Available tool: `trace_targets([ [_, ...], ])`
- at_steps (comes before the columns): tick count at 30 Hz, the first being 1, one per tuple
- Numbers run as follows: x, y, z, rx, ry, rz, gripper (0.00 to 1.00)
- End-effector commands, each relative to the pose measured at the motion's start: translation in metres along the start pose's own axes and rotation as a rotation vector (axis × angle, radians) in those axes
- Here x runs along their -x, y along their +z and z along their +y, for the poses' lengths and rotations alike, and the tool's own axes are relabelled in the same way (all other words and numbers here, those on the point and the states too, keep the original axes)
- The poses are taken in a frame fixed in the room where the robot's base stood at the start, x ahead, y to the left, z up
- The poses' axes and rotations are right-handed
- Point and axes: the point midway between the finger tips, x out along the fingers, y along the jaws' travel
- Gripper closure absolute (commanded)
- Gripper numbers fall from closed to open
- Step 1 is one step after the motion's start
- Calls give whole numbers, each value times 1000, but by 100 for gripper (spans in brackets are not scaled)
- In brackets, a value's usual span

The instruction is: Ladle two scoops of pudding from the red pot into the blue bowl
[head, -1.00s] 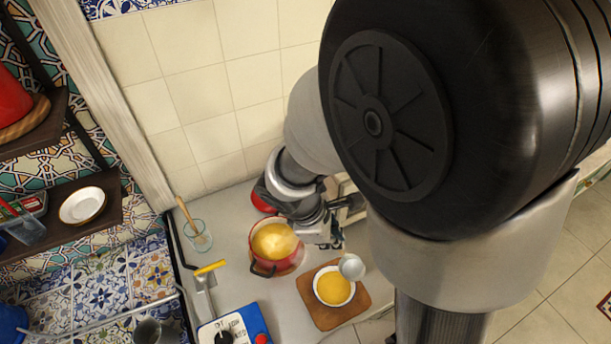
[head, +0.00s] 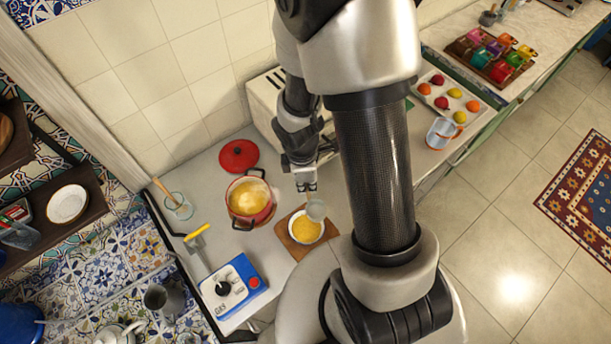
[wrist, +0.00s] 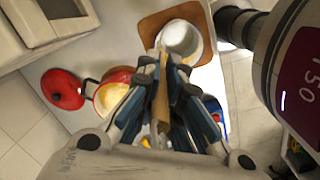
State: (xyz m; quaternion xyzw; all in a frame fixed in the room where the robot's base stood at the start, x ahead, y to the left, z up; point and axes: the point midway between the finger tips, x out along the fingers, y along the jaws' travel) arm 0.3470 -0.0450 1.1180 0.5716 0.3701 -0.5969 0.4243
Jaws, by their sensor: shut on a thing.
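The red pot (head: 263,214) stands open with yellow pudding in it. To its lower right, a bowl (head: 290,233) with a pale rim holds yellow pudding on a wooden board (head: 299,253). The bowl's outer colour is hard to tell. My gripper (head: 307,188) is shut on the ladle's handle, which shows wooden in the wrist view (wrist: 161,95). The ladle's pale cup (head: 316,210) hangs at the bowl's upper right edge. In the wrist view the cup covers most of the bowl; its contents are unclear. The pot also shows there (wrist: 118,76).
A red lid (head: 239,156) lies behind the pot. A toaster-like white box (head: 268,105) stands behind my arm. A glass jar (head: 179,207), a yellow-handled tool (head: 197,248) and a blue hotplate (head: 232,291) are at the left. My arm covers the counter's right part.

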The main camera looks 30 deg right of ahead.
Motion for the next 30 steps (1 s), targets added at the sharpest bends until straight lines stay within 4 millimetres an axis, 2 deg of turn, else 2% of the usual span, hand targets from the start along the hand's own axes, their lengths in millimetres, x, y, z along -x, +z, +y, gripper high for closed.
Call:
trace_targets([
  [1,5,1,1,-1,-6,5,100],
  [8,6,4,3,-1,-20,31,100],
  [30,2,12,3,-6,-32,77,100],
])
